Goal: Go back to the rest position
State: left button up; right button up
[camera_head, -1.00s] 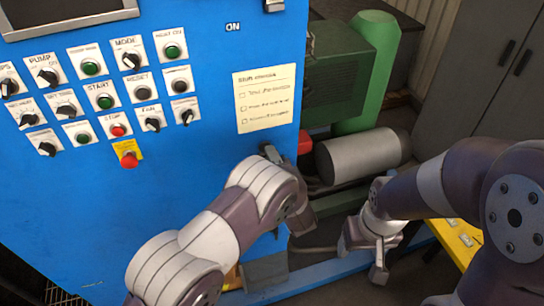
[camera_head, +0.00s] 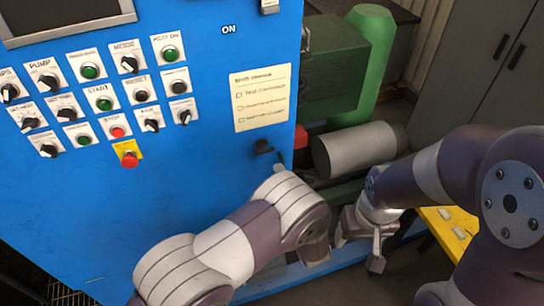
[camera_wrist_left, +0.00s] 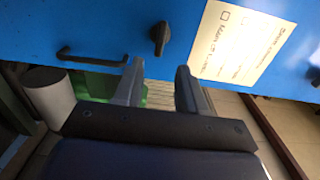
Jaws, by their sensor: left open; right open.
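My left arm (camera_head: 215,250) reaches in from the bottom of the head view, in front of the blue cabinet (camera_head: 215,170). Its gripper is mostly hidden there behind the wrist. In the left wrist view the left gripper (camera_wrist_left: 158,88) is open, with nothing between its fingers. Beyond the fingertips is the blue panel, with a black knob (camera_wrist_left: 159,38) and a black bar handle (camera_wrist_left: 92,58); both look apart from the fingers. My right gripper (camera_head: 360,246) hangs fingers down at the right of the head view, open and empty.
The blue panel carries several knobs and buttons, a red stop button (camera_head: 129,159) and a paper checklist (camera_head: 263,98). A grey cylinder (camera_head: 357,149) and green machinery (camera_head: 340,65) stand right of it. A yellow surface (camera_head: 447,228) lies beneath my right arm.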

pick_arm(q)
jog(key=v, duration=0.3)
jog(key=shift+s, duration=0.15)
dwell(0.3)
